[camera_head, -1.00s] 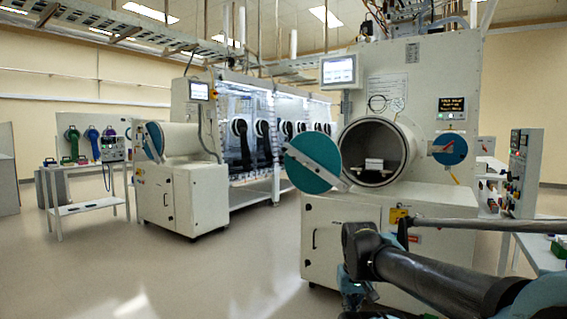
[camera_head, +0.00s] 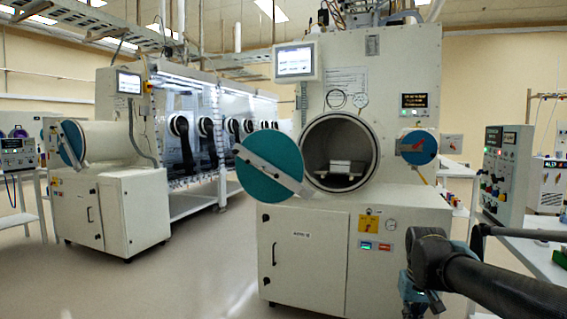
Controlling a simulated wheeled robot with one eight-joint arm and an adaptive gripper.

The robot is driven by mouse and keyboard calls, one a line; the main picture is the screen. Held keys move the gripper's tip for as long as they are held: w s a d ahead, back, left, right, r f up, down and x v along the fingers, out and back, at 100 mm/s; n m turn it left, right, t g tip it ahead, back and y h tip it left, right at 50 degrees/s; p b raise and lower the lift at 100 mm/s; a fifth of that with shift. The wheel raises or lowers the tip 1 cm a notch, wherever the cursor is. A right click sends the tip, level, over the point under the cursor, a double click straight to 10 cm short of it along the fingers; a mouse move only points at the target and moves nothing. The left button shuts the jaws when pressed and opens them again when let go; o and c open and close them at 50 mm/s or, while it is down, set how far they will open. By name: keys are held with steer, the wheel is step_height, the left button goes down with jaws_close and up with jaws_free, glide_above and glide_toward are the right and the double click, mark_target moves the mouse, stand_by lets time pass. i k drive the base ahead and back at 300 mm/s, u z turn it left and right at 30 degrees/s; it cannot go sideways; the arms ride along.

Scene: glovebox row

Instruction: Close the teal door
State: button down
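The large round teal door (camera_head: 270,168) stands swung open to the left of the chamber opening (camera_head: 340,125). A pale bar crosses its face diagonally. The chamber is a round port on the white glovebox cabinet, and its inside is dark. A white block-like item (camera_head: 340,169) sits inside on a tray. My dark arm comes in at the lower right, in front of the cabinet and well apart from the door. A teal and grey part at its end, likely my gripper (camera_head: 416,293), is small and partly hidden, so its fingers cannot be made out.
A smaller blue-teal round cover (camera_head: 418,147) is on the cabinet to the right of the opening. Another glovebox with a round teal cover (camera_head: 72,143) stands at the left. A control box (camera_head: 505,175) and side table are at the right. The floor (camera_head: 190,270) at the left front is clear.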

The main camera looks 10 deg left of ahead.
mark_target(273, 149)
steer(key=i, duration=1)
steer(key=u, duration=0.7)
steer(key=i, duration=0.4)
steer(key=u, duration=0.25)
